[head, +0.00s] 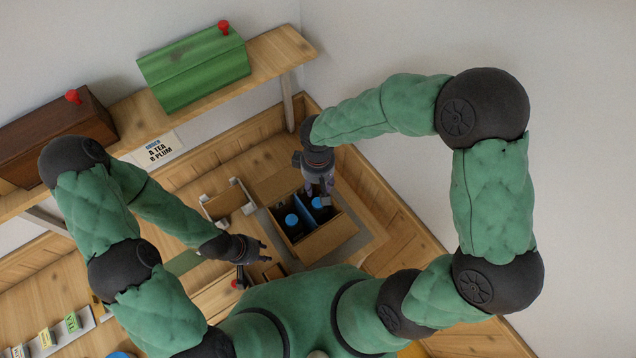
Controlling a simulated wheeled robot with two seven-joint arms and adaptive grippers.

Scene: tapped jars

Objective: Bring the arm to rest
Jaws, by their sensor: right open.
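My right gripper (322,190) points down over a cardboard box (335,238) with dark compartments. It is open, and its fingers are close to a blue-lidded jar (320,202) in the right compartment; I cannot tell whether they touch it. A second blue-lidded jar (291,220) stands in the left compartment. My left gripper (262,258) is low over the bench, left of and nearer than the box. Its fingers look spread, with nothing seen between them. Both arms are bent, with the elbows out to the sides.
A card (158,148) reads "A TEA, B PLUM". A small open tray (228,203) stands left of the box. Labelled tags (70,322) stand lower left.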

